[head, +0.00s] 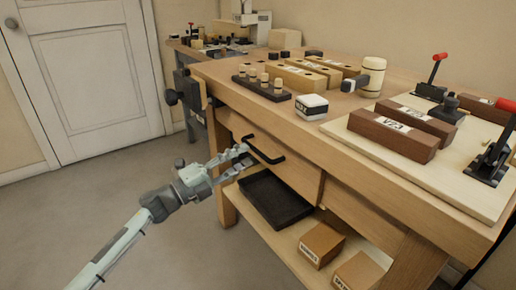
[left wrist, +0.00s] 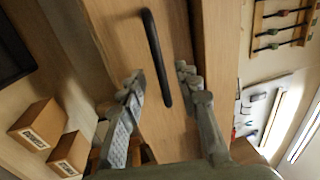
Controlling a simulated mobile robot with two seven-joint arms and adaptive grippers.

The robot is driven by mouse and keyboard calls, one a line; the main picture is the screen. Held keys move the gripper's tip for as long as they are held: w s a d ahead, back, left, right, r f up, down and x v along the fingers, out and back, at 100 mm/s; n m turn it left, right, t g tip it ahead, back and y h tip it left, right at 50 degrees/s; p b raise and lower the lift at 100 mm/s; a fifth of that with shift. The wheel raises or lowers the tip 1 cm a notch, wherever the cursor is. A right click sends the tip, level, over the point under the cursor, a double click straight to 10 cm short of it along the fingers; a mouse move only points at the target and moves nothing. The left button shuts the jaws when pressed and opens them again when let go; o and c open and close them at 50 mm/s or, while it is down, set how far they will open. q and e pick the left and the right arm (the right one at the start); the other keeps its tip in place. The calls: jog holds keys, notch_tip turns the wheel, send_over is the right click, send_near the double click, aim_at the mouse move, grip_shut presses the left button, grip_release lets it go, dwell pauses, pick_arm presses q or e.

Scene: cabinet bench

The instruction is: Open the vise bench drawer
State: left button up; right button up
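The vise bench (head: 330,135) has a wooden drawer (head: 292,172) under its top, with a black bar handle (head: 266,153). The drawer front looks about flush with the bench front. My left gripper (head: 241,158) is open in front of the handle, its fingertips close to it. In the left wrist view, the handle (left wrist: 152,42) runs lengthwise and its lower end lies between the two spread fingers of my left gripper (left wrist: 160,78). I cannot tell whether a finger touches it. The dark vise (head: 185,90) is at the bench's left end. My right gripper is not in view.
A black tray (head: 274,198) and cardboard boxes (head: 322,245) stand on the shelf below the drawer. Blocks, a mallet (head: 373,76) and red-handled clamps (head: 492,150) are on the benchtop. The floor left of the bench is clear up to a white door (head: 85,80).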

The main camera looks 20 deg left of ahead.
aim_at(255, 148)
pick_arm(q)
jog(key=x, duration=0.5)
grip_shut()
dwell(0.4)
